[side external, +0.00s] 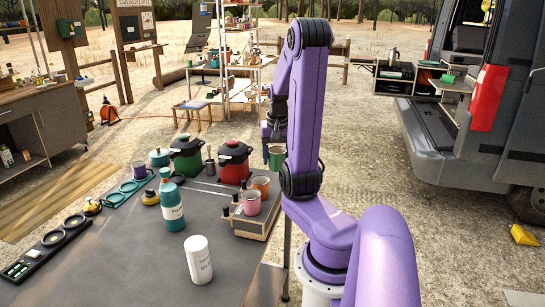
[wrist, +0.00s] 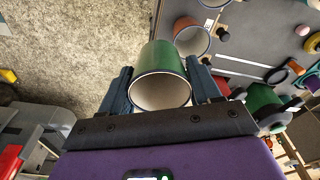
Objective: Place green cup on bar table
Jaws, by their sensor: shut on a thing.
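The green cup (side external: 277,157) is beside the red pot, near the right edge of the grey table, in the side view. In the wrist view the green cup (wrist: 162,57) sits between the two fingers, its pale open mouth toward the camera. My gripper (wrist: 162,88) is shut on it; in the side view my gripper (side external: 272,132) is partly hidden behind my arm. The grey-topped table (side external: 130,240) fills the side view's front left. I cannot tell whether it is the bar table.
A red pot (side external: 233,162), a green pot (side external: 187,158), a pink cup (side external: 251,202), an orange cup (side external: 261,186), a teal bottle (side external: 172,203) and a white canister (side external: 198,260) crowd the table. Its front middle has bare room. A van (side external: 460,140) stands at right.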

